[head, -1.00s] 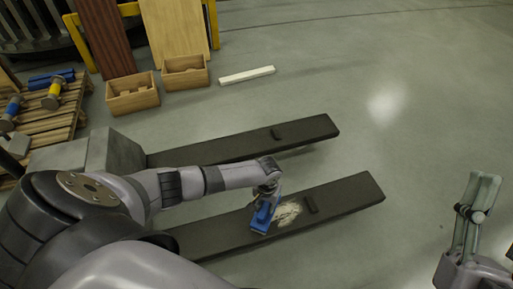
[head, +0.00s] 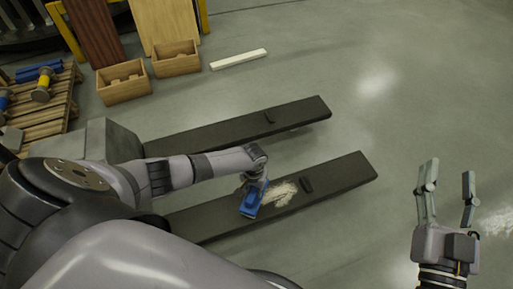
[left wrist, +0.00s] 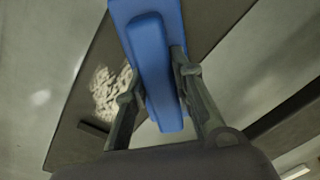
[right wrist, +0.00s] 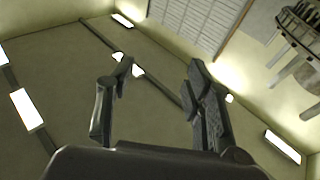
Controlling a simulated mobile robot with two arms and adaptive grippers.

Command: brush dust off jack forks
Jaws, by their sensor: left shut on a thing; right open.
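Two dark, flat jack forks lie side by side on the floor: a far fork (head: 230,130) and a near fork (head: 335,176). A pale dust patch (head: 280,194) lies on the near fork, also seen in the left wrist view (left wrist: 108,92). My left gripper (head: 258,183) is shut on a blue brush (left wrist: 155,60); in the head view the brush (head: 251,203) is at the near fork, just left of the dust. Its bristles are hidden, so I cannot tell whether they touch. My right gripper (head: 447,192) is open, empty and raised at the right.
Small dark blocks sit on the forks, one (head: 306,185) just right of the dust. Two wooden boxes (head: 124,89), a white bar (head: 238,59) and a wooden pallet (head: 62,112) with tools stand farther back. The floor at right is clear.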

